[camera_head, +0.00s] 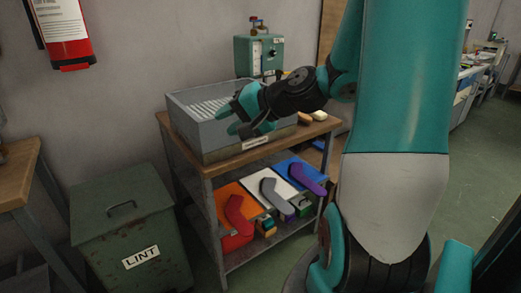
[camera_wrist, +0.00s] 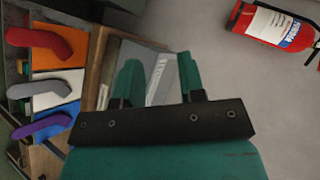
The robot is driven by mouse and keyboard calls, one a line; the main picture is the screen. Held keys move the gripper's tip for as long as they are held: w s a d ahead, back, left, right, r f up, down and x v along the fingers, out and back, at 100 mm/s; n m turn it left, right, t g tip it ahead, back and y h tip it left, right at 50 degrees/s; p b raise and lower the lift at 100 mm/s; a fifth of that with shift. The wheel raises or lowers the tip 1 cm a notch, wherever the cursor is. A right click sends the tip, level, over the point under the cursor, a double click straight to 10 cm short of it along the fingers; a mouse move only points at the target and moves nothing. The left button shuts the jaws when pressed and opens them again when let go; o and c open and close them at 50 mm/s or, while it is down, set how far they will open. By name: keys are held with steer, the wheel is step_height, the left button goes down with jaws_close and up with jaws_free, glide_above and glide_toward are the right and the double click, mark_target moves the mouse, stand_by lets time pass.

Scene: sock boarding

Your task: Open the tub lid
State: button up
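The grey tub (camera_head: 190,133) stands on the wooden top of a bench, with a small label on its front at the base. A pale ribbed surface (camera_head: 208,108) shows at its top; I cannot tell whether this is the lid or the inside. My gripper (camera_head: 225,120) is at the tub's front upper side, fingers pointing left, and hides part of it. In the wrist view my gripper (camera_wrist: 158,60) has its two teal fingers apart, with nothing held between them. The grey tub (camera_wrist: 158,85) shows between and beyond the fingers. Contact cannot be told.
A green machine with a gauge (camera_head: 258,55) stands behind the tub. Sock shapes in red (camera_head: 238,216), grey (camera_head: 275,194) and purple (camera_head: 308,178) lie on coloured boards on the shelf below. A green LINT bin (camera_head: 125,225) stands left. A fire extinguisher (camera_head: 65,35) hangs on the wall.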

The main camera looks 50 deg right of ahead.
steer(key=s+d+f+m+t+h+b, duration=0.1)
steer(key=s+d+f+m+h+b, duration=0.15)
steer(key=d, duration=0.35)
steer(key=s+d+f+m+t+h+b, duration=0.1)
steer(key=d+f+m+t+h+b, duration=0.1)
steer(key=d+m+h, duration=0.3)
steer(key=s+d+f+m+t+h+b, duration=0.1)
steer(key=s+d+f+m+b, duration=0.15)
steer(key=d, duration=0.45)
steer(key=p+x, duration=0.6)
steer(key=x, duration=1.1)
steer(key=shift+w+d+f, duration=0.1)
steer(key=shift+w+f, duration=0.1)
steer(key=shift+f, duration=0.05)
jaws_close()
